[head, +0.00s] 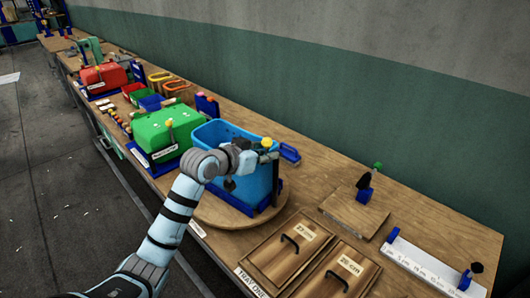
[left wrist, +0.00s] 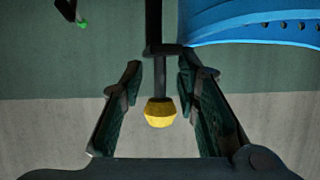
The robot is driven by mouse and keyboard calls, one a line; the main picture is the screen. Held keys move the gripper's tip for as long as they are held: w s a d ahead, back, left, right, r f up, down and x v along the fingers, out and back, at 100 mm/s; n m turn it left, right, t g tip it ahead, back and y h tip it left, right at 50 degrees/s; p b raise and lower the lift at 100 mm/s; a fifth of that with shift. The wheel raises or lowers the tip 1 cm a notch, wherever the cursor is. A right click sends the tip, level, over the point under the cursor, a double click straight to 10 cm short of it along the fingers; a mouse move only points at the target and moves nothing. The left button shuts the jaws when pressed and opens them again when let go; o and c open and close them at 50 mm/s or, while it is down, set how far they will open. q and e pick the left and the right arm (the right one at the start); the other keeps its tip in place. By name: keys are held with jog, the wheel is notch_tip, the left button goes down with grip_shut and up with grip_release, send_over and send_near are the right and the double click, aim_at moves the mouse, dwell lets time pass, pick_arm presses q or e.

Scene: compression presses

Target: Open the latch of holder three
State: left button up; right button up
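A blue bin (head: 222,135) stands in a dark blue frame on a round wooden board (head: 225,216); it also shows in the left wrist view (left wrist: 255,22). A dark rod with a yellow knob (left wrist: 160,112) is beside the bin; the knob also shows in the head view (head: 266,143). My left gripper (head: 262,156) is at the bin's right side, close to the knob. In the left wrist view the left gripper (left wrist: 158,85) is open, with the knob between its fingers and gaps on both sides. I see no label reading holder three. My right gripper is out of view.
Green (head: 165,130) and red (head: 103,78) machines stand farther along the bench. Two wooden lids with black handles (head: 290,243) lie in front. A wooden block with a green-knobbed post (head: 355,213) and a white ruler (head: 430,262) are at right. Bare bench lies between.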

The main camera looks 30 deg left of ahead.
pick_arm(q)
jog(key=shift+w, duration=0.1)
grip_shut()
jog(key=n+y+p, duration=0.1)
jog(key=p, duration=0.1)
jog(key=d+n+y+p, duration=0.1)
jog(key=n+y+p, duration=0.1)
jog(key=p, duration=0.1)
jog(key=shift+d+t, duration=0.15)
jog(key=shift+t, duration=0.15)
jog(key=shift+c, duration=1)
grip_release()
jog(key=shift+r, duration=0.1)
jog(key=shift+o, duration=1)
jog(key=shift+s, duration=0.25)
